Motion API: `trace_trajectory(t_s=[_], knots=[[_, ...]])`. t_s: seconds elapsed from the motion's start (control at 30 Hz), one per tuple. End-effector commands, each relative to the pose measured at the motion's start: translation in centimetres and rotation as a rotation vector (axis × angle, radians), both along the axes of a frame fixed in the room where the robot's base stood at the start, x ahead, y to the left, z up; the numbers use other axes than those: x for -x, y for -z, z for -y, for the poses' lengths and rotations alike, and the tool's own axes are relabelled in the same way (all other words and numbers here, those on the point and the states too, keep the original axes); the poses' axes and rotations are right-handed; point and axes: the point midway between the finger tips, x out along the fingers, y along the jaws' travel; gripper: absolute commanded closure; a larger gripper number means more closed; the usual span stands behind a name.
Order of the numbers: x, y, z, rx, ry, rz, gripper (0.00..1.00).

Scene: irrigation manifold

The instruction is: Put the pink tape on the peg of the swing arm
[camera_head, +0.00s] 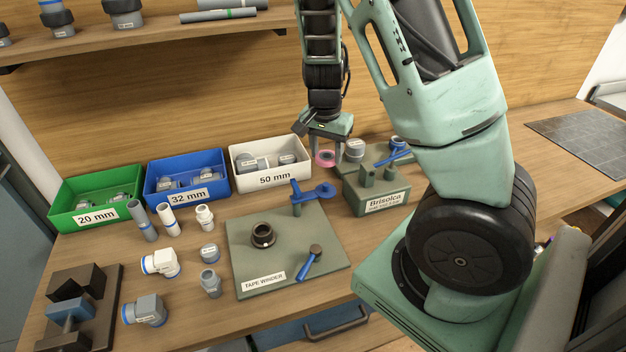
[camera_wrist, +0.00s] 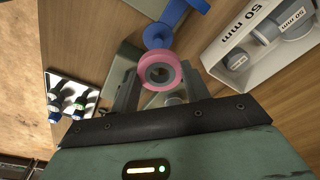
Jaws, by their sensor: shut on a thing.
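The pink tape (camera_head: 325,158) is a small ring held between the fingers of my gripper (camera_head: 326,149), above the bench. In the wrist view the tape (camera_wrist: 160,60) faces the camera, with a finger of my gripper (camera_wrist: 160,74) at each side. The blue swing arm (camera_head: 308,195) stands on the tape winder board (camera_head: 247,228), with a round disc at its right end. In the head view the tape is above and apart from this disc. In the wrist view the swing arm (camera_wrist: 158,33) shows just beyond the tape. The peg cannot be made out clearly.
The white 50 mm bin (camera_head: 260,181) is left of my gripper. A green Brisolca block (camera_head: 385,202) with fittings stands close on the right. A black ring (camera_head: 262,236) and blue-handled lever (camera_head: 309,262) sit on the board. Loose fittings lie left of it.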

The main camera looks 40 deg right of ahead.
Motion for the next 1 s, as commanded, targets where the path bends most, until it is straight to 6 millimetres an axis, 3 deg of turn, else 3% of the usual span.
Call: trace_trajectory(t_s=[0.2,0.6,1.0], knots=[[0.2,4.1,0.1,-0.001,0.004,-0.005,0.75],[0.2,8.9,0.1,-0.001,0.002,-0.004,0.75],[0.1,9.6,0.0,0.001,-0.001,-0.002,0.75]])
